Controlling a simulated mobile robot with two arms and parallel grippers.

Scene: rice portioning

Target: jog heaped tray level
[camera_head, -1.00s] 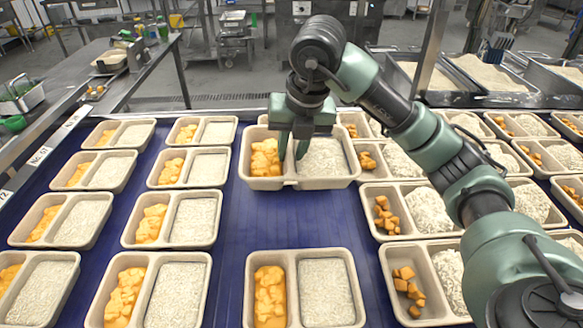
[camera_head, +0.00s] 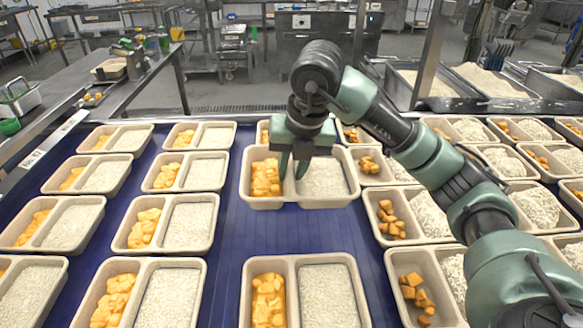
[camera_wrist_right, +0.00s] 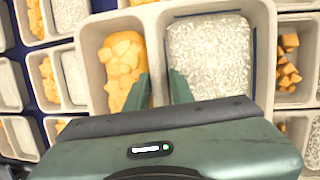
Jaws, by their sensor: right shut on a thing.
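The held tray (camera_head: 325,202) is a beige two-compartment tray with orange chunks (camera_head: 266,178) on the left and white rice (camera_head: 324,178) on the right. My right gripper (camera_head: 293,172) reaches down from above and is shut on the divider between the compartments. In the right wrist view the same tray (camera_wrist_right: 91,75) shows the fingers (camera_wrist_right: 162,88) on both sides of the divider. The tray looks raised above the blue belt. My left gripper is not in view.
Trays with flat rice (camera_head: 192,219) stand in rows on the left, and another tray (camera_head: 243,290) stands in front. Trays with mounded rice (camera_head: 429,211) stand close on the right. Bare blue belt (camera_head: 300,230) lies in front of the held tray.

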